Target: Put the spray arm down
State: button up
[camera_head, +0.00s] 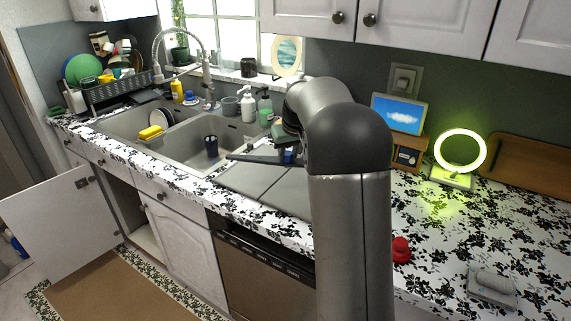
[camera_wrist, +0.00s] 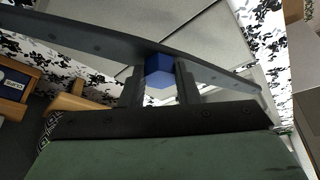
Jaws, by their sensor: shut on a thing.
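The spray arm is a long dark grey bar with a blue hub; it spans the wrist view (camera_wrist: 85,40), and in the head view (camera_head: 255,157) it lies left of my arm. My gripper (camera_wrist: 160,85) is shut on it, with the blue hub between the two fingers. In the head view my gripper (camera_head: 287,150) is partly hidden by my arm. The spray arm is over the grey ribbed drainboard (camera_head: 265,182) right of the sink; I cannot tell whether it touches it.
The double sink (camera_head: 185,135) holds a dark blue cup (camera_head: 211,145) and a yellow sponge (camera_head: 150,132). Soap bottles (camera_head: 248,104) stand behind it.

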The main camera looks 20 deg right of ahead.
jog(key=w+f, duration=0.1)
jog(key=f, duration=0.1)
jog(key=w+d+f, duration=0.1)
jog(key=w+f, duration=0.1)
jog(key=shift+w+f+p, duration=0.15)
jog(key=shift+f+p, duration=0.05)
jog(key=shift+p, duration=0.2)
jog(key=shift+w+f, duration=0.1)
jog(key=shift+f, duration=1.5)
jog(key=shift+f, duration=0.2)
jog(key=o, duration=1)
jog(key=shift+r, duration=0.1)
